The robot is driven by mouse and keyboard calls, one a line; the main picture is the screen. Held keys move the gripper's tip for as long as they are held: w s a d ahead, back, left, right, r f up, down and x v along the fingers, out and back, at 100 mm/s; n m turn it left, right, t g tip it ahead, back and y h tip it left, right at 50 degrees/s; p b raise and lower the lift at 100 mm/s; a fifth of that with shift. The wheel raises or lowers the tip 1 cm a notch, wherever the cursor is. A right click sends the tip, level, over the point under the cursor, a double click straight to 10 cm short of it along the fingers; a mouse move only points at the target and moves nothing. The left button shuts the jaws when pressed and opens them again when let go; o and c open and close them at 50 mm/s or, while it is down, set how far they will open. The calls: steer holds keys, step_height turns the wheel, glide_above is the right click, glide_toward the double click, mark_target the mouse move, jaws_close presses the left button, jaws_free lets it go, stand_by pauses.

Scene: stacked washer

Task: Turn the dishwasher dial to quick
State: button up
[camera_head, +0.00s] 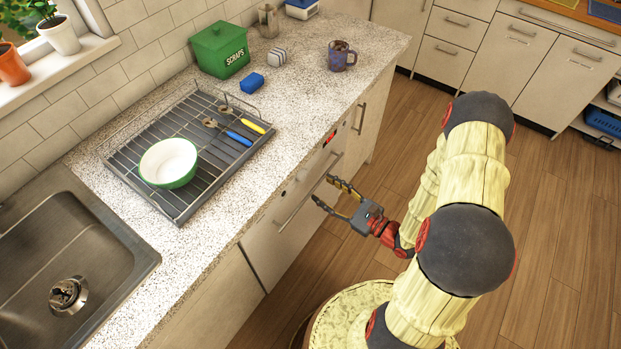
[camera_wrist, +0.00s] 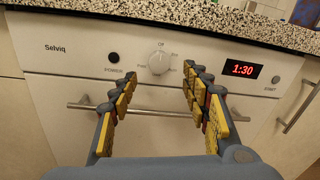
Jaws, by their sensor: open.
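The dishwasher (camera_wrist: 60,95) has a white front panel marked Selviq. Its round white dial (camera_wrist: 158,63) sits at the panel's middle, with small labels around it; Off is at the top and the others are too small to read surely. My gripper (camera_wrist: 162,85) is open and empty in the wrist view. Its fingers point at the panel, one on each side of the dial and apart from it. In the head view my gripper (camera_head: 326,190) is in front of the dishwasher (camera_head: 270,240), below the counter edge. The dial cannot be made out there.
A bar handle (camera_wrist: 75,105) runs across the dishwasher below the dial. A power button (camera_wrist: 114,57), a red display reading 1:30 (camera_wrist: 242,69) and a start button (camera_wrist: 276,79) flank the dial. The counter edge (camera_wrist: 200,14) overhangs above. A dish rack (camera_head: 180,215) and sink (camera_head: 60,250) are on top.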

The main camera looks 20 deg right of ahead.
mark_target(305, 178)
steer(key=shift+b+x, duration=0.8)
steer(key=shift+x, duration=2.55)
steer(key=c, duration=0.3)
steer(key=c, duration=0.8)
steer(key=shift+c, duration=0.3)
